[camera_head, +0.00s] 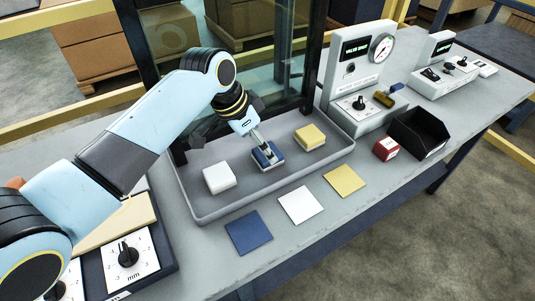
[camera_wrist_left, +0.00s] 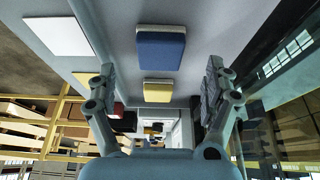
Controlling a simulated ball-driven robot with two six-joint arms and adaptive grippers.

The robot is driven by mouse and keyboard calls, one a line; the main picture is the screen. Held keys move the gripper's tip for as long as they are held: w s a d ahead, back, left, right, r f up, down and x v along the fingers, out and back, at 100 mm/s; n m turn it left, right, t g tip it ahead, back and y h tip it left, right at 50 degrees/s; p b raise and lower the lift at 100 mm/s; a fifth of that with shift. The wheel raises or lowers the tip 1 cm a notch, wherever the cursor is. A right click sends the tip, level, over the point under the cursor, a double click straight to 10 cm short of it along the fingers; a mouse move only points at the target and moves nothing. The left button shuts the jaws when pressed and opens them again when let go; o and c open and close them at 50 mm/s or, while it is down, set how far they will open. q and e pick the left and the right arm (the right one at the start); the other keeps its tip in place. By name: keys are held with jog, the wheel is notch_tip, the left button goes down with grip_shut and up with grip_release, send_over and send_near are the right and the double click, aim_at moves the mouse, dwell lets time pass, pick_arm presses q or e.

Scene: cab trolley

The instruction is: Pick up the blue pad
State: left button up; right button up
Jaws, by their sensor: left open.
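The blue pad (camera_head: 267,156) is a thick block with a pale base, lying in the grey tray (camera_head: 215,212) between a white pad (camera_head: 219,177) and a yellow pad (camera_head: 310,136). My left gripper (camera_head: 262,144) points down just above it and partly covers it in the head view. In the left wrist view the blue pad (camera_wrist_left: 160,50) shows beyond the gap between the spread, empty fingers (camera_wrist_left: 160,72). Whether a finger touches it I cannot tell. My right gripper is out of view.
Flat blue (camera_head: 249,232), white (camera_head: 300,204) and yellow (camera_head: 344,180) squares lie on the table in front of the tray. A red block (camera_head: 386,148), a black bin (camera_head: 418,134) and a gauge box (camera_head: 357,62) stand to the right. A dark-framed clear panel rises behind the tray.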

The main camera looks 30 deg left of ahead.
aim_at(259, 158)
pick_arm(q)
jog(key=x, duration=0.4)
jog(key=shift+w+d, duration=0.1)
jog(key=shift+d, duration=0.05)
jog(key=shift+w+f, duration=0.15)
jog(key=shift+f, duration=0.2)
jog(key=shift+c, duration=0.2)
jog(key=c, duration=0.5)
jog(key=shift+r, duration=0.1)
jog(key=c, duration=0.7)
jog(key=shift+c, duration=0.2)
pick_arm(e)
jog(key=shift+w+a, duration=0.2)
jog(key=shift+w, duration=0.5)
